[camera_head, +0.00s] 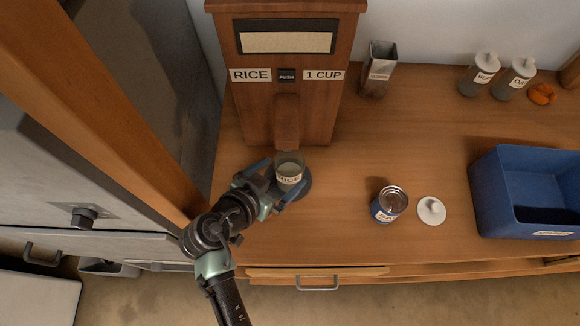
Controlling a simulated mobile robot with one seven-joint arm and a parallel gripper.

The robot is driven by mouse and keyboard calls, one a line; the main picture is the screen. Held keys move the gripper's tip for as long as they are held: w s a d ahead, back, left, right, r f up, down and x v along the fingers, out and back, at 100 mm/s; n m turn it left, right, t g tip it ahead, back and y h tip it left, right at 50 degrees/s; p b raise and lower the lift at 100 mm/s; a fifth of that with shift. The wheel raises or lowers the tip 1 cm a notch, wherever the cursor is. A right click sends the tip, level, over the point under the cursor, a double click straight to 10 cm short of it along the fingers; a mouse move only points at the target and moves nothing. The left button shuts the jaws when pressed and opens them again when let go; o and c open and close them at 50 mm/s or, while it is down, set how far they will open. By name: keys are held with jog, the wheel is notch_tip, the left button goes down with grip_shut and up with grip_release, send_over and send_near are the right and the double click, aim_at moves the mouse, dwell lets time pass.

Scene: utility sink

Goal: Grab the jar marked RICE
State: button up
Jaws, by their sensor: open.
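The jar marked RICE (288,171) is a small clear glass jar with a pale label. It stands upright on a dark round base (303,188) on the wooden counter, just below the spout of the rice dispenser (287,120). My gripper (280,180) is open and comes in from the lower left. Its two blue fingers lie around the jar, one at its upper left and one at its lower right. I cannot tell whether either finger touches the glass.
A blue can (388,205) and a white lid (431,210) sit to the right. A blue bin (530,190) stands at the far right. A metal container (378,70), labelled jars (480,75) and an orange item (542,94) stand at the back. The counter between jar and can is clear.

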aim_at(297, 160)
jog(key=shift+p+x, duration=0.9)
jog(key=shift+x, duration=1.55)
jog(key=shift+a+r, duration=0.1)
jog(key=c, duration=1.3)
jog(key=shift+w, duration=0.1)
jog(key=shift+c, duration=0.9)
jog(key=shift+r, duration=0.2)
